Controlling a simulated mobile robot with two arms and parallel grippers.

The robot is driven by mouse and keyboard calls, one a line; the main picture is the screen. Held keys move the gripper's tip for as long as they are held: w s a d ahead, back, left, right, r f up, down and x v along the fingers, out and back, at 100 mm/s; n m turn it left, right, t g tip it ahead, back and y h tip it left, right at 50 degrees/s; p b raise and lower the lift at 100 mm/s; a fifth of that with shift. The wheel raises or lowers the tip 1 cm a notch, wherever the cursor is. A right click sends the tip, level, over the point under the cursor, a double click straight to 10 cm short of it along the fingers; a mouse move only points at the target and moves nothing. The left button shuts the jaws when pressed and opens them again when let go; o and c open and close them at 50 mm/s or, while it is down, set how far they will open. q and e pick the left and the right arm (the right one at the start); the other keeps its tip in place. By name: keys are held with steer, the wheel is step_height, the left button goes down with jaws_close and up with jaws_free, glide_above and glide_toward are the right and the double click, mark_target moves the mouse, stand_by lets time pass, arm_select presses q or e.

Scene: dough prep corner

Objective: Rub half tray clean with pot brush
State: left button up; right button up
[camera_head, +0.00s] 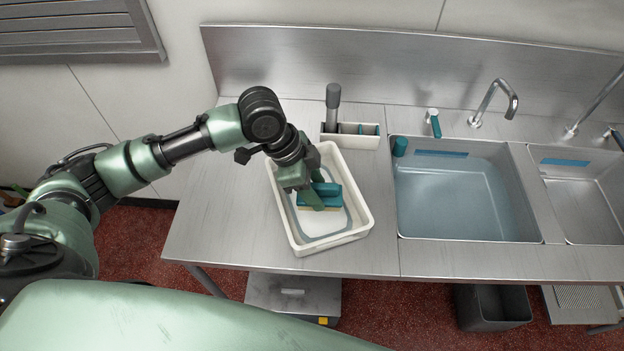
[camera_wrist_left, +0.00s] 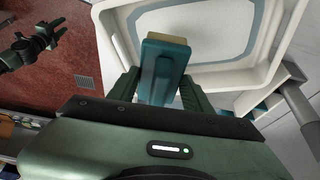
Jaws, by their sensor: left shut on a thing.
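The half tray (camera_head: 358,219) is a white, deep rectangular tray on the steel counter, with a grey-blue band around its inner floor. It also shows in the left wrist view (camera_wrist_left: 279,77). My left gripper (camera_head: 313,197) is over the tray, shut on the pot brush (camera_head: 328,190), a teal block with a tan lower edge. The brush is between the fingers in the left wrist view (camera_wrist_left: 160,72). It is low inside the tray; whether it touches the floor is hidden. My right gripper (camera_wrist_left: 50,35) is small at upper left in the left wrist view, its opening unclear.
A white caddy (camera_head: 364,142) with a grey-handled tool (camera_head: 333,100) stands behind the tray. A water-filled sink (camera_head: 460,200) with a tap (camera_head: 494,101) is to the right, then a second sink (camera_head: 580,208). The counter (camera_head: 215,215) left of the tray is clear.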

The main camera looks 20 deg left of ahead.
arm_select(q)
steer(key=shift+d+f+b, duration=0.15)
steer(key=shift+f+b, duration=0.25)
steer(key=shift+f, duration=0.05)
step_height(320, 180, down, 5)
steer(key=b, duration=0.5)
steer(key=shift+w+r+b, duration=0.1)
steer(key=shift+b, duration=0.2)
steer(key=shift+f, duration=0.55)
steer(key=shift+r+p, duration=0.1)
steer(key=shift+p, duration=0.65)
